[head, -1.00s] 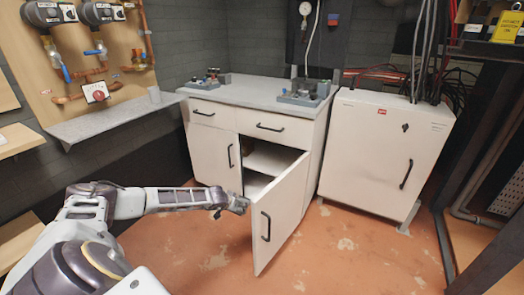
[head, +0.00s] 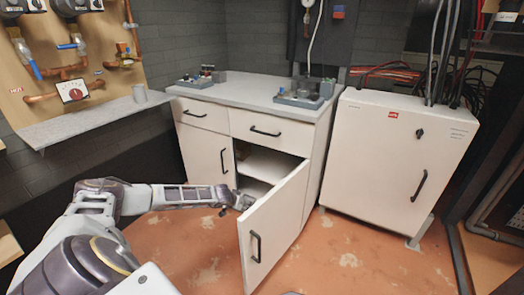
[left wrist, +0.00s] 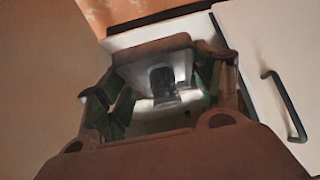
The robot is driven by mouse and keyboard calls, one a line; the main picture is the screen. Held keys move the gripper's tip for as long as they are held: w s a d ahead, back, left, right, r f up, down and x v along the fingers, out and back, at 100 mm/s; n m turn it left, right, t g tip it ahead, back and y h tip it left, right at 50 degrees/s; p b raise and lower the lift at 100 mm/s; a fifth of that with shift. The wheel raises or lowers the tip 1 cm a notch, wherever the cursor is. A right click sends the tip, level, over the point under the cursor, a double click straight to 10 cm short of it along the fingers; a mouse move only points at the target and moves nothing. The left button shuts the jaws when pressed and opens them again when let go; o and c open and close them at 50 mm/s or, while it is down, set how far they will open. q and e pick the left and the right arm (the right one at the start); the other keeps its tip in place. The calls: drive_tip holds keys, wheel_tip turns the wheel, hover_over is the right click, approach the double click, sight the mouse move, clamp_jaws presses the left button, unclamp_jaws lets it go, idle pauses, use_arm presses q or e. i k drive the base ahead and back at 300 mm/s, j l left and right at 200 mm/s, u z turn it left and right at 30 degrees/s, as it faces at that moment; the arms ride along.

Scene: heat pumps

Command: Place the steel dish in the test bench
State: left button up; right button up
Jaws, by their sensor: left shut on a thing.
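My left gripper (head: 243,201) is low in front of the white cabinet (head: 275,125), by the top corner of its open door (head: 274,225). In the left wrist view its fingers (left wrist: 165,85) are spread around a pale, shiny thing with a dark patch in its middle. It looks like the steel dish (left wrist: 145,116). In the head view the gripper hides most of it. No part is clearly marked as the test bench; grey trays with fittings (head: 300,101) stand on the cabinet's worktop. My right gripper is out of view.
The open door juts out beside my left gripper. A white cabinet (head: 395,160) stands at right. The orange floor in front is mostly clear.

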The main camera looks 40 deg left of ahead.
sight(271, 172)
drive_tip(key=i+j, duration=0.15)
drive_tip(key=i, duration=0.4)
drive_tip(key=i+j, duration=0.2)
drive_tip(key=i, duration=0.3)
